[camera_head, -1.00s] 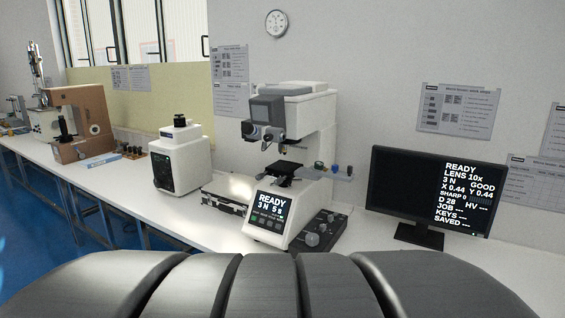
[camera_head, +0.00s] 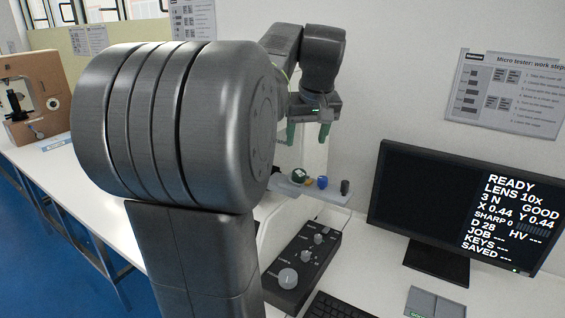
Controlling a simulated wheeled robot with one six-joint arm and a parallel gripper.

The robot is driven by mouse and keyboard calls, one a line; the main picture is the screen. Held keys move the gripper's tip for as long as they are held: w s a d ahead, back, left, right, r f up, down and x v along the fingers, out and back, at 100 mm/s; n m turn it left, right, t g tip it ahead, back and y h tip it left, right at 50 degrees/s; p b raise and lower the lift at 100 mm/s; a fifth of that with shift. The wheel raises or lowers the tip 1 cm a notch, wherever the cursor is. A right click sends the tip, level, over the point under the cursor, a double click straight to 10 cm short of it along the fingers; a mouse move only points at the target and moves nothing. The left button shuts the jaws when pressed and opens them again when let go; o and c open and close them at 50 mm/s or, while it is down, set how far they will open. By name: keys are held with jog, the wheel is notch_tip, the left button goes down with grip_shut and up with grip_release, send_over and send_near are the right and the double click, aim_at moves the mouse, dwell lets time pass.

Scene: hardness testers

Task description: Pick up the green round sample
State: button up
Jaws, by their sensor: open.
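Several small samples stand on a small pale shelf (camera_head: 330,196) right of my arm. A dark green round piece (camera_head: 298,176) is at its left end; it looks like the green round sample. Beside it are a brownish piece (camera_head: 309,182), a blue one (camera_head: 322,182) and a dark upright one (camera_head: 345,187). My gripper (camera_head: 308,135) hangs above the shelf with its green-tipped fingers pointing down. It is open and empty, apart from the samples. My arm hides most of the tester.
A monitor (camera_head: 410,215) stands on the right of the white table, with a keyboard (camera_head: 338,306) in front. A black control box with knobs (camera_head: 312,262) sits below the shelf. A brown tester (camera_head: 30,100) is far left.

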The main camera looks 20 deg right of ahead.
send_over(299, 172)
jog(key=s, duration=0.3)
jog(key=f, duration=0.7)
jog(key=shift+w+f+p, duration=0.15)
jog(key=shift+w+p, duration=0.05)
jog(key=shift+p, duration=0.1)
jog(key=p+x, duration=0.1)
jog(key=x, duration=0.4)
jog(key=shift+a, duration=0.1)
jog(key=c, duration=1.1)
jog(key=shift+c, duration=0.2)
